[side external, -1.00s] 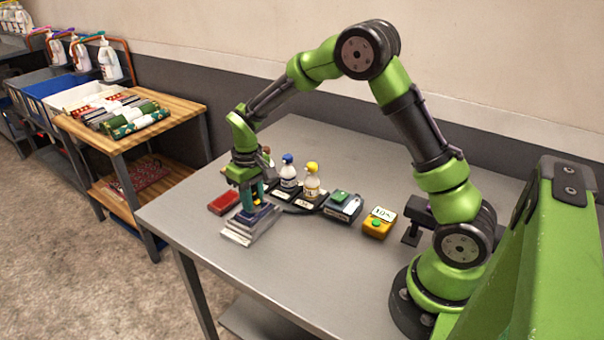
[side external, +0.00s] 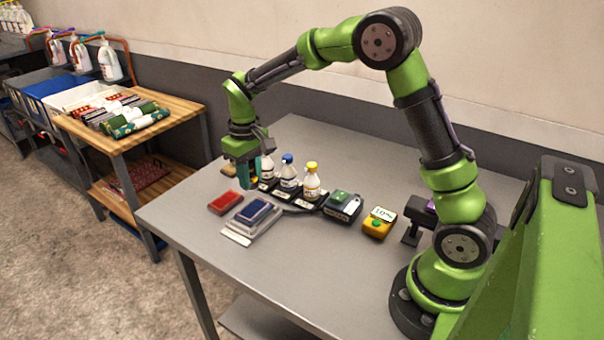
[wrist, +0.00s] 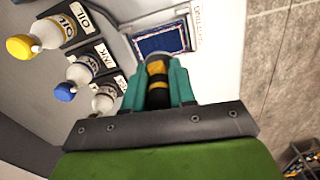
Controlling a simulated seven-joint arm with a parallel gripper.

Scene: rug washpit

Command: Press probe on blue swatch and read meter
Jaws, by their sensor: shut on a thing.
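My gripper (side external: 248,178) is shut on the probe, a dark cylinder with yellow bands. The probe (wrist: 157,80) sits between my teal fingers in the wrist view. In the side view the gripper hangs above the table, clear of the swatch, near the bottles. The blue swatch (side external: 252,212) lies flat on a pale grey stack or board (side external: 240,226). The swatch also shows in the wrist view (wrist: 165,40), just beyond the probe's tip. The yellow meter (side external: 379,222), with a green button and a small white display, sits at the right; its digits are too small to read surely.
Bottles with yellow (side external: 312,180) and blue (side external: 288,172) caps, and one more, stand in black labelled holders behind the swatch. A red block (side external: 225,202) lies left. A dark device with a green top (side external: 342,205) stands between bottles and meter. The front table is clear.

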